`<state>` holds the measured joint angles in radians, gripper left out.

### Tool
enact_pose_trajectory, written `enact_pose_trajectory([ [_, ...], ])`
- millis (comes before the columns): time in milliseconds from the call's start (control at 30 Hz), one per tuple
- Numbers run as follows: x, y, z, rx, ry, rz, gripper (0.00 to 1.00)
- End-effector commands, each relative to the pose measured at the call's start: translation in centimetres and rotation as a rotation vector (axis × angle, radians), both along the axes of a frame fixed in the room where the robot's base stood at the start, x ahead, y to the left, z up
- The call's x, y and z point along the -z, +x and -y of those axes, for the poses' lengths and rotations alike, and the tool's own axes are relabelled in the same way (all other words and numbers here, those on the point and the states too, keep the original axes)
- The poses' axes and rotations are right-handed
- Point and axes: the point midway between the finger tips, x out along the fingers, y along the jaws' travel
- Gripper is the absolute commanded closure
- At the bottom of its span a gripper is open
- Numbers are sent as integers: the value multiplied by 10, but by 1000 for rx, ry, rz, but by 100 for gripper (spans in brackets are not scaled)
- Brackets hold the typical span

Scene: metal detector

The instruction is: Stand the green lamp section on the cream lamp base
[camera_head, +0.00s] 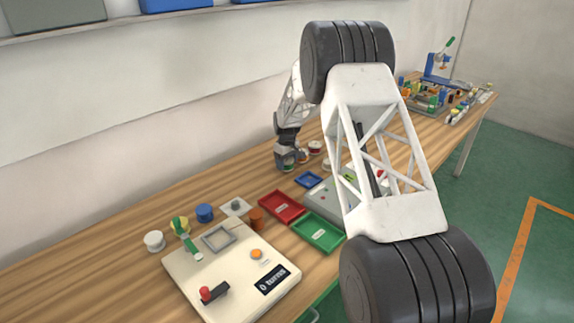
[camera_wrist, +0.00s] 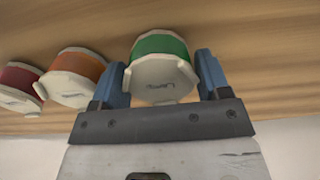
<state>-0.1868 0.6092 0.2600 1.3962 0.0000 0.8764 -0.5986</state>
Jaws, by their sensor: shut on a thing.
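The green lamp section (camera_wrist: 160,58), a short round piece with a green band and cream ends, sits between the two blue fingers of my gripper (camera_wrist: 162,75) in the wrist view. My gripper is shut on it. In the head view my gripper (camera_head: 287,161) is low over the back of the table, and the section is small and mostly covered there. A small pale round piece (camera_head: 326,164) shows beside my arm in the head view; I cannot tell whether it is the cream lamp base.
An orange-banded piece (camera_wrist: 78,77) and a red-banded piece (camera_wrist: 20,84) stand left of the section in the wrist view. My arm hides part of the table.

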Motion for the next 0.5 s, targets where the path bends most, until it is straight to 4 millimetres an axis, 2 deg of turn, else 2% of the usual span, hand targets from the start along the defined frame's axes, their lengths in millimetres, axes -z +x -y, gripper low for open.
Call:
enact_pose_trajectory([
  [500, -21, 0, 0, 0, 0, 1, 49],
])
